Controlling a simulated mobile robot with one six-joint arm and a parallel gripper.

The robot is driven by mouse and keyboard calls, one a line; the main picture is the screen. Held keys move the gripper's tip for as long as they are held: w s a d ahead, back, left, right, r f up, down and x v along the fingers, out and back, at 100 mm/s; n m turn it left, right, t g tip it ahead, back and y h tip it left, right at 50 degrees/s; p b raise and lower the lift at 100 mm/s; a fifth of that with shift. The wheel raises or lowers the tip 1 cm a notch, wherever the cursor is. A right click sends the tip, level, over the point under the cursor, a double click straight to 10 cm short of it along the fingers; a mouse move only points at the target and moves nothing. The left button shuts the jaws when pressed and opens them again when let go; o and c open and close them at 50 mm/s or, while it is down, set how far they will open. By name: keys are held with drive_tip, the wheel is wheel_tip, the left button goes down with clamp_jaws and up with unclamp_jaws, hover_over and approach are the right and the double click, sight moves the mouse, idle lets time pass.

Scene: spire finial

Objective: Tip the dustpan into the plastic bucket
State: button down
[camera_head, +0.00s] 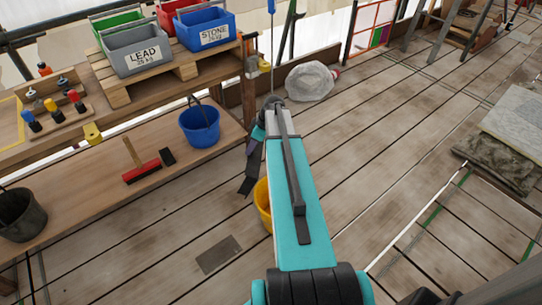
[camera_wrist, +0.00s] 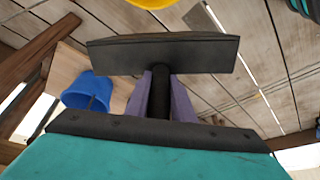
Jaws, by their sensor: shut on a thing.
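My gripper (camera_head: 254,148) has purple fingers and is shut on the handle of a dark grey dustpan (camera_head: 248,184). The dustpan hangs below the fingers in the head view. In the wrist view the gripper (camera_wrist: 160,95) holds the dark handle, and the dustpan (camera_wrist: 165,52) shows as a wide plate across the upper middle. Its contents cannot be seen. A yellow bucket (camera_head: 263,205) stands on the floor, mostly hidden behind my arm; its edge shows in the wrist view (camera_wrist: 152,3). A blue bucket (camera_head: 199,125) stands on the low wooden boards to the left. Which is the plastic bucket cannot be told.
Crates labelled LEAD (camera_head: 143,60) and STONE (camera_head: 207,32) sit on a pallet. A grey plate (camera_head: 219,255) lies on the floor.

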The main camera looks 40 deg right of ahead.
drive_tip(key=w+a+r+n, duration=0.1)
drive_tip(key=a+r+n, duration=0.1)
drive_tip(key=a+r, duration=0.8)
drive_tip(key=w+a+r+n+g+y, duration=0.1)
drive_tip(key=w+a+r+n, duration=0.1)
drive_tip(key=a+r, duration=0.9)
drive_tip(key=a, duration=0.6)
drive_tip(key=shift+w+n, duration=0.15)
drive_tip(key=shift+n, duration=0.25)
drive_tip(key=shift+a, duration=0.15)
